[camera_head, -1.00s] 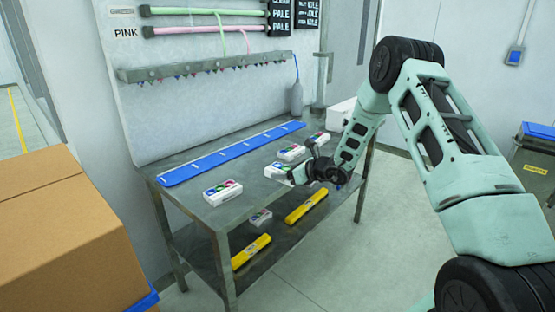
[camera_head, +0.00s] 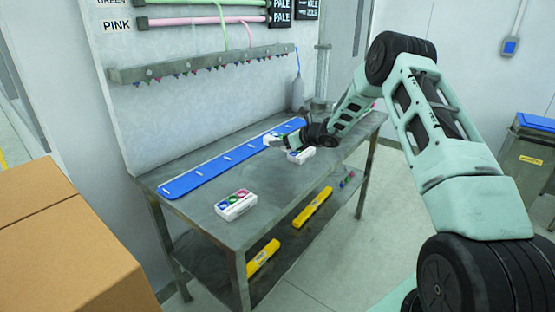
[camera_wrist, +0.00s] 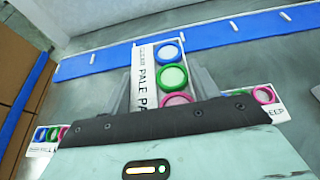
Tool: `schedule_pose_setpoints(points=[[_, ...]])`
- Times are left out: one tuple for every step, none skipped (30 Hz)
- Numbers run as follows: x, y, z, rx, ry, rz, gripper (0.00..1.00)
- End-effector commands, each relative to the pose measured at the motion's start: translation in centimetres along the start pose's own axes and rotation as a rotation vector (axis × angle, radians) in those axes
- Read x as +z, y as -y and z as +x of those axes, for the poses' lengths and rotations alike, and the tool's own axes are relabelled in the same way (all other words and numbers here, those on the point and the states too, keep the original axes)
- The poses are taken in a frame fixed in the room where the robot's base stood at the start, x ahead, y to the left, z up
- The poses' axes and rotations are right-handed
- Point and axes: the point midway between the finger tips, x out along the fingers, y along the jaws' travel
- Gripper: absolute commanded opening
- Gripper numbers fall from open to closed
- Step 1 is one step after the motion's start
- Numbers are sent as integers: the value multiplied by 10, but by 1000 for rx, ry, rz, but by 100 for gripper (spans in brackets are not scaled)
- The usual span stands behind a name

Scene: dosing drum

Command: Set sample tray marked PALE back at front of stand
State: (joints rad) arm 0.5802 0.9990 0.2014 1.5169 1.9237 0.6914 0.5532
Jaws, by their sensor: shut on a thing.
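The sample tray marked PALE (camera_wrist: 143,88) is white, with blue, green and pink round cups in a row. My gripper (camera_wrist: 165,92) is shut on it, with one finger along each long side. In the wrist view the tray's far end overlaps the blue strip (camera_wrist: 98,63); I cannot tell if it touches it. In the head view my gripper (camera_head: 284,141) is over the back part of the grey bench (camera_head: 185,218), by the blue strip (camera_head: 205,174). The held tray shows there only as a small white patch (camera_head: 271,140), mostly hidden.
A white tray (camera_head: 236,204) stands at the bench's front left; another (camera_head: 301,156) is just below my gripper. A tray whose label ends in EEP (camera_wrist: 262,104) lies right in the wrist view. A dispensing rail (camera_head: 200,64) hangs above. A cardboard box (camera_head: 65,235) is at left.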

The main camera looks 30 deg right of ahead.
Motion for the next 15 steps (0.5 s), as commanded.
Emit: schedule_pose_setpoints(points=[[-1, 1, 0, -1, 0, 1, 32], [-2, 1, 0, -1, -1, 1, 32], [-6, 0, 2, 0, -1, 3, 32], [-9, 0, 3, 0, -1, 4, 32], [-14, 0, 5, 1, -2, 4, 32], [-21, 0, 8, 1, -3, 4, 32], [-26, 0, 10, 1, -3, 5, 32], [-31, 0, 12, 1, -3, 4, 32], [-37, 0, 15, 1, -2, 3, 32], [-41, 0, 17, 1, -1, 3, 32], [-44, -1, 18, 1, -1, 2, 32], [-49, -1, 20, 0, -1, 2, 32], [-51, 0, 21, 0, -1, 2, 32], [-52, 0, 22, 0, 0, 1, 32], [-56, 0, 23, 0, 0, 1, 32]])
